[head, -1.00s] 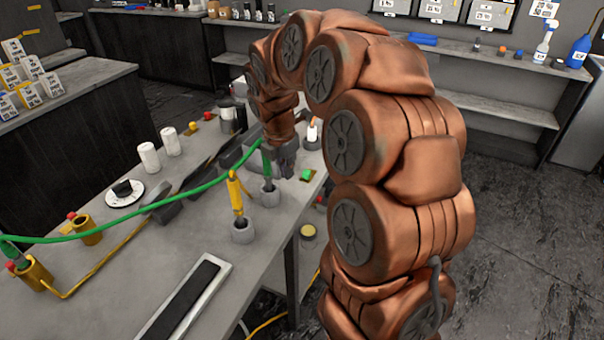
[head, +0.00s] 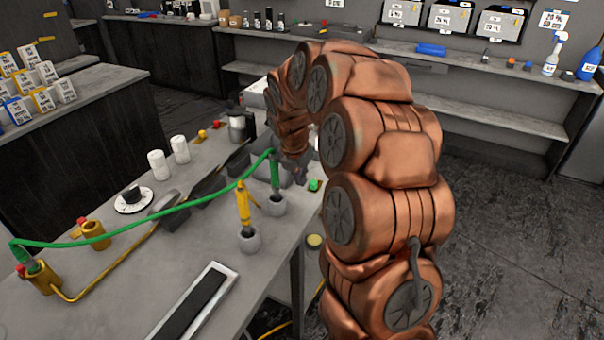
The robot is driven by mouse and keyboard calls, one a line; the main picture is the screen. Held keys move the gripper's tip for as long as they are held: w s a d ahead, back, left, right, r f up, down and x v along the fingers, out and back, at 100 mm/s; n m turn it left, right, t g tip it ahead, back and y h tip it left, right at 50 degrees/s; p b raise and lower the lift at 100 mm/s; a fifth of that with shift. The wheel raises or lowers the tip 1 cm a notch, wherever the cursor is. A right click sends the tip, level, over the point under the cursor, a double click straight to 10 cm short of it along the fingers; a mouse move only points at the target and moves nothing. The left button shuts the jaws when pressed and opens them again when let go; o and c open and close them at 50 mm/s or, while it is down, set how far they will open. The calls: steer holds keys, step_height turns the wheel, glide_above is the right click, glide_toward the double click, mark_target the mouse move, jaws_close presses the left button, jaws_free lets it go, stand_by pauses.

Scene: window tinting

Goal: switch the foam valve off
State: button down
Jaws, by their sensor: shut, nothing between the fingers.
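Two brass valve-like cylinders stand at the table's left. The front one (head: 42,279) has a red knob and the green hose (head: 150,215) at its top. The rear one (head: 94,235) also has a red top. A yellow hose (head: 100,287) runs from the front one across the table. I cannot tell which is the foam valve or how its knob is set. My gripper (head: 297,172) is shut and empty at the table's far right, partly hidden by my arm. It is far from both cylinders and appears just behind a small green block (head: 315,185).
A yellow wand (head: 243,207) and a green wand (head: 275,172) stand in grey cups near my gripper. The front-left tabletop is mostly clear.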

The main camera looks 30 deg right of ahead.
mark_target(314, 185)
steer(key=p+x, duration=0.2)
steer(key=x, duration=0.5)
steer(key=shift+d+f, duration=0.1)
steer(key=shift+f, duration=0.05)
steer(key=shift+w+d+p, duration=0.4)
steer(key=shift+d, duration=0.2)
steer(key=shift+w+d+p, duration=0.35)
steer(key=shift+w+d, duration=0.05)
steer(key=shift+d, duration=0.15)
steer(key=shift+w+d, duration=0.25)
steer(key=shift+d, duration=0.2)
